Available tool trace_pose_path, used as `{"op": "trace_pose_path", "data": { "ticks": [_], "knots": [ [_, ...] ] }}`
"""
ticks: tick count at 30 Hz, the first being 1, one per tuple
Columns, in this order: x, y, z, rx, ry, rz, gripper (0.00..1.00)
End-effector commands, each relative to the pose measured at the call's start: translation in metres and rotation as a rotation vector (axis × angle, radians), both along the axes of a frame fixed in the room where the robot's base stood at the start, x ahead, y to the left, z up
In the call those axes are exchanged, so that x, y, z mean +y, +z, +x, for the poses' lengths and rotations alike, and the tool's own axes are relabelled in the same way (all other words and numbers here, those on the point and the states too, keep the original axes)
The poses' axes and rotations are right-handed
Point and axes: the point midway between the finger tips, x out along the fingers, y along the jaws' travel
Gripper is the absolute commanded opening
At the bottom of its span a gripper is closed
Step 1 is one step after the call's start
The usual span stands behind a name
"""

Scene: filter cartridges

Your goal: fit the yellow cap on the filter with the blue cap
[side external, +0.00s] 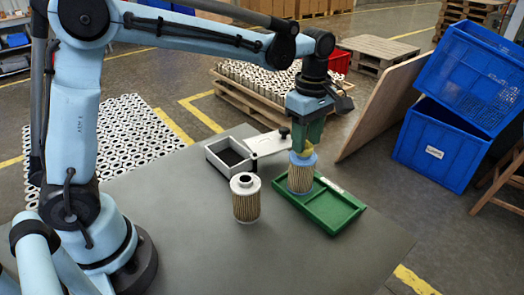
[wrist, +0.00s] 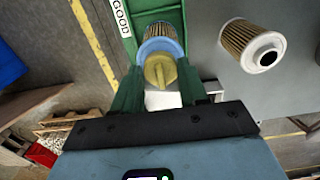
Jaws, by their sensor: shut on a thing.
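The filter with the blue cap (side external: 301,179) stands upright in the green tray (side external: 341,216), at the tray's left end. It also shows in the wrist view, with its blue cap (wrist: 176,47) towards me. My gripper (side external: 304,148) points straight down above this filter and is shut on the yellow cap (wrist: 160,71). The yellow cap is lined up over the middle of the blue cap and appears to touch it. My fingers hide part of the contact, so I cannot tell how deep it sits.
A second filter with a silver-white cap (side external: 246,198) stands on the grey table left of the tray. A grey open box (side external: 218,166) with a light plate (side external: 272,143) lies behind. Blue crates (side external: 437,146) stand off the table. The table front is clear.

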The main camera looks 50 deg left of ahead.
Motion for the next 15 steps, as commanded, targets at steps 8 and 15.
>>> {"op": "trace_pose_path", "data": {
  "ticks": [8,15],
  "knots": [
    [0.0,0.0,0.0,0.0,0.0,0.0,0.23],
    [0.0,-0.0032,0.0001,0.0,0.0,0.0,0.23]
  ]
}}
